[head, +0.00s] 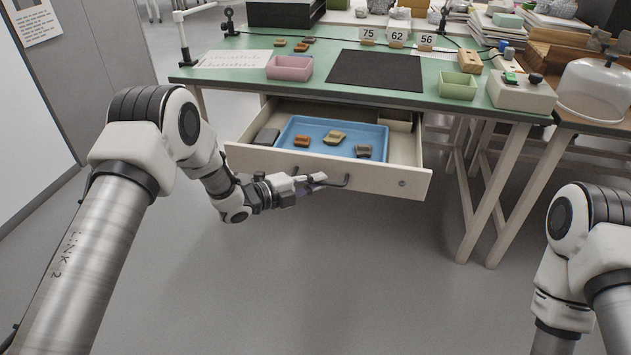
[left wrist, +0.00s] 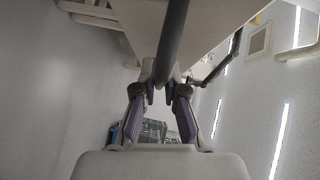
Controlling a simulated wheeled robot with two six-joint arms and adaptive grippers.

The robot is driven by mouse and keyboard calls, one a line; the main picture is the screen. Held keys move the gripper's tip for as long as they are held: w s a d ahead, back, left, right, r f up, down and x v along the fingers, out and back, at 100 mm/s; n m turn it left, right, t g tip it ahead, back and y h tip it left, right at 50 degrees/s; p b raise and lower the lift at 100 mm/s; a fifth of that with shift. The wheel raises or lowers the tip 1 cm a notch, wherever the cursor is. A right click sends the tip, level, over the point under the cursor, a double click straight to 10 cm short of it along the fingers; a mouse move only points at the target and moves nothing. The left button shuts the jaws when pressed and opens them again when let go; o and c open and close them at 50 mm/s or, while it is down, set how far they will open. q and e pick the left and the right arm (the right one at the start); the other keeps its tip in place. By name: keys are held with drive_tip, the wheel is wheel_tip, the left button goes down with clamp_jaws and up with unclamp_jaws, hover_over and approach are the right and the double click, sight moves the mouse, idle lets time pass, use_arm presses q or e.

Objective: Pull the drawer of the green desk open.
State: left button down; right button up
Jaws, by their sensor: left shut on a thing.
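The green desk (head: 300,78) stands ahead of me. Its cream drawer (head: 375,184) is pulled well out below the desktop. The drawer's dark bar handle (head: 336,184) runs across its front. My left gripper (head: 316,182) is shut on the handle from the front. In the left wrist view the handle (left wrist: 172,45) runs between the two fingers of my gripper (left wrist: 160,92). Inside the drawer, a blue tray (head: 345,153) holds several brown and grey sherds. My right gripper is out of view; only part of my right arm shows at the right edge.
On the desktop are a pink tray (head: 290,68), a black mat (head: 376,71), a green tray (head: 458,86) and a white box (head: 521,92). A glass dome (head: 594,89) stands on a wooden table at right. The floor before the drawer is clear.

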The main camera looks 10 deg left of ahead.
use_arm(q)
drive_tip(key=shift+s, duration=0.3)
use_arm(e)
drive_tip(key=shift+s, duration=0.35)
use_arm(q)
drive_tip(key=c, duration=1.2)
unclamp_jaws()
drive_tip(key=v, duration=1.2)
drive_tip(key=shift+f, duration=0.1)
